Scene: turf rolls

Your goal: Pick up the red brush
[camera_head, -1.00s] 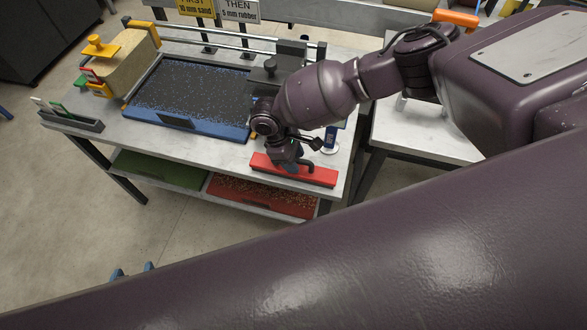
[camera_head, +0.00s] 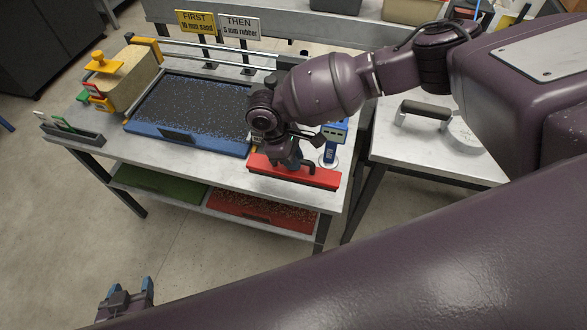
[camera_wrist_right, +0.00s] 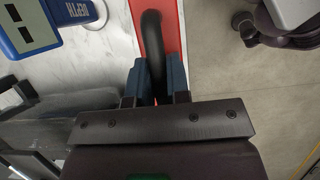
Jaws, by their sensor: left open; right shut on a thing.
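The red brush (camera_head: 322,177) is a long bar with dark bristles below and a black handle on top. It is at the front right edge of the grey workbench (camera_head: 225,172). My right gripper (camera_head: 291,166) is over its middle. In the right wrist view, the fingers of my right gripper (camera_wrist_right: 156,82) are shut on the black handle (camera_wrist_right: 153,45), with the red bar (camera_wrist_right: 170,30) beneath. I cannot tell whether the bristles touch the bench. My left gripper (camera_head: 125,286) is open and empty, low at the lower left, over the floor.
A blue depth gauge (camera_head: 334,132) stands close behind the brush. A blue-edged tray (camera_head: 185,136) of dark granules lies left. Green (camera_head: 160,184) and red (camera_head: 265,213) trays sit on the lower shelf. A side table (camera_head: 405,155) holds a handled tool (camera_head: 425,110).

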